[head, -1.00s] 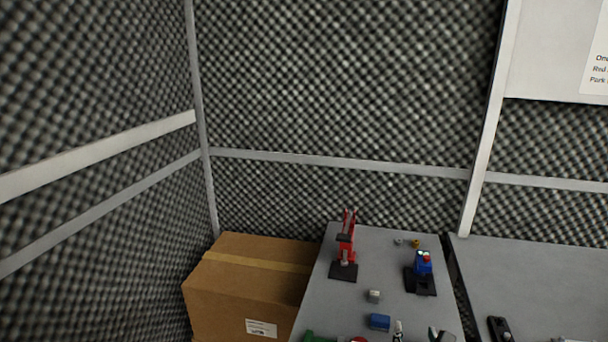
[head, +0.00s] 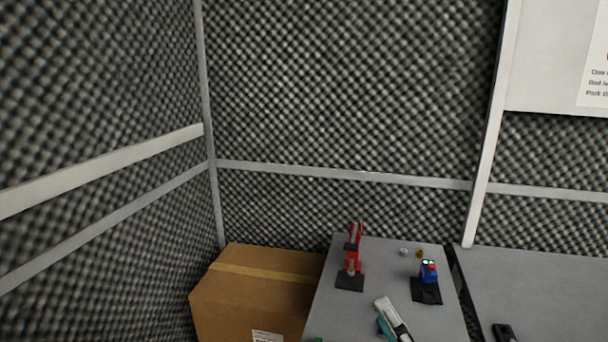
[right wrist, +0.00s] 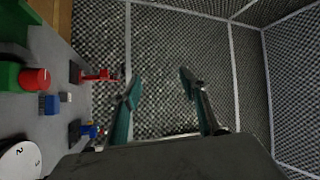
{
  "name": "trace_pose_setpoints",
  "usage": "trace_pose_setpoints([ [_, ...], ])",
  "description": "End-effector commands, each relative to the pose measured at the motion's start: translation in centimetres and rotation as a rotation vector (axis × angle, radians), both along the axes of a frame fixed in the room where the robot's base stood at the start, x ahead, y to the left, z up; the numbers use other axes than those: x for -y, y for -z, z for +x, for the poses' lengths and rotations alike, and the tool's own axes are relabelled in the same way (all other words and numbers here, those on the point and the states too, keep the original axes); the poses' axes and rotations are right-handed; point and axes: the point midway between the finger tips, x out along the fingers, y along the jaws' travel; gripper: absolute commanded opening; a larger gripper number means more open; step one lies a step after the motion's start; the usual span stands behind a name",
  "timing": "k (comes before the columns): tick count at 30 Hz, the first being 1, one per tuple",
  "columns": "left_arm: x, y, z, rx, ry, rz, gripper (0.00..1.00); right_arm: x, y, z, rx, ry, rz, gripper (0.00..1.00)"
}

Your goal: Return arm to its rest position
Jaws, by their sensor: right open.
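My right gripper (head: 384,314) shows in the head view at the bottom, over the grey table (head: 325,318). Its pale and teal fingers point up and away. In the right wrist view, the right gripper (right wrist: 160,88) has its two teal-padded fingers spread apart with nothing between them. The patterned wall shows behind that gap. My left gripper is in neither view.
On the table stand a red device (head: 353,262) on a black base and a blue device (head: 428,273). The wrist view also shows a blue block (right wrist: 48,105) and a red cylinder (right wrist: 35,79). A cardboard box (head: 255,295) stands left of the table.

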Motion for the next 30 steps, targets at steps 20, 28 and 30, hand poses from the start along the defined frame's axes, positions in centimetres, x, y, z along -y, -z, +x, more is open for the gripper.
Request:
trace_pose_setpoints([
  [20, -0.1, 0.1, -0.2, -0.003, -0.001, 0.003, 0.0, 12.6, 22.2, -10.3, -0.437, -0.193, -1.873, 0.44],
  [28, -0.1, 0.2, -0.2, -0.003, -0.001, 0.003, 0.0, 19.0, 22.7, -13.6, -0.615, -0.221, -2.134, 0.44],
  [30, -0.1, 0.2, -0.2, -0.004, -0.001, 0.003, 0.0, 20.4, 22.6, -14.4, -0.661, -0.227, -2.19, 0.44],
])
